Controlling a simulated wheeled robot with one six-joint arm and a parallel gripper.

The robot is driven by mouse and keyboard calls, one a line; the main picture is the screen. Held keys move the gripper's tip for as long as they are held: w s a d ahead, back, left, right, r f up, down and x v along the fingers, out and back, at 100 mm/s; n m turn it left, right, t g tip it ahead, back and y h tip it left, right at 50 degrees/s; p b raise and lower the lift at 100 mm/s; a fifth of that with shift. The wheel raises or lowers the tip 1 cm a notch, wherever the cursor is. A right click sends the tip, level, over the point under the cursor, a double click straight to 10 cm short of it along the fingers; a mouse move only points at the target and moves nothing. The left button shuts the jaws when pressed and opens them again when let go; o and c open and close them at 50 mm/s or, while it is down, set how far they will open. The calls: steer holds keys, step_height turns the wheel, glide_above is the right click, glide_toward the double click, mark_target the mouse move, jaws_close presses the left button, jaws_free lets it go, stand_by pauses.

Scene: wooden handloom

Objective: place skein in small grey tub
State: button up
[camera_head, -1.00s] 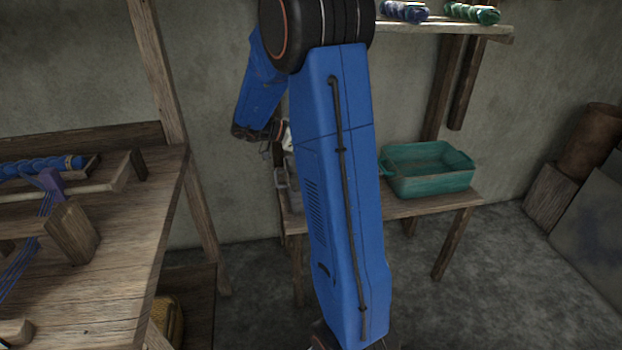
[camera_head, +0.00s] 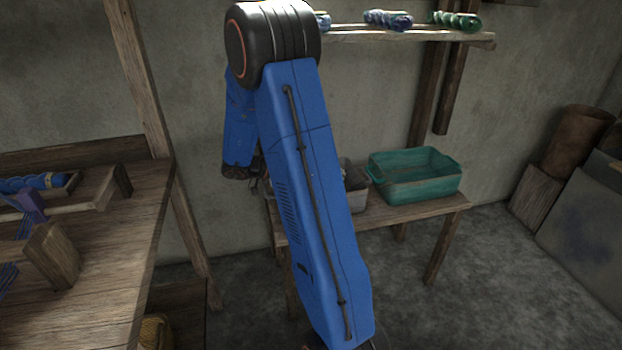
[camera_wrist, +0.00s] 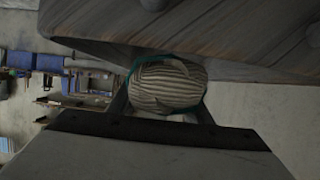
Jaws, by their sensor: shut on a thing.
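The skein (camera_wrist: 165,84) is a pale bundle with dark stripes and a teal edge, seen in the wrist view. My gripper (camera_wrist: 162,106) is shut on it, with one finger on each side. In the head view my blue arm hides the gripper and the skein. The small grey tub (camera_head: 357,192) stands on the low wooden bench, left of a larger teal tub. My arm covers much of it, and its inside barely shows. I cannot tell how high the skein is over the tub.
The teal tub (camera_head: 415,186) stands on the low bench (camera_head: 415,212). A shelf (camera_head: 400,36) with several coloured skeins hangs above. The wooden loom (camera_head: 110,255) fills the left side. Boards and a brown roll (camera_head: 575,142) lean at right. The floor at lower right is clear.

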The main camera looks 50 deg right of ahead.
steer(key=shift+f, duration=0.6)
steer(key=o, duration=1.2)
steer(key=shift+c, duration=0.2)
steer(key=shift+r, duration=0.1)
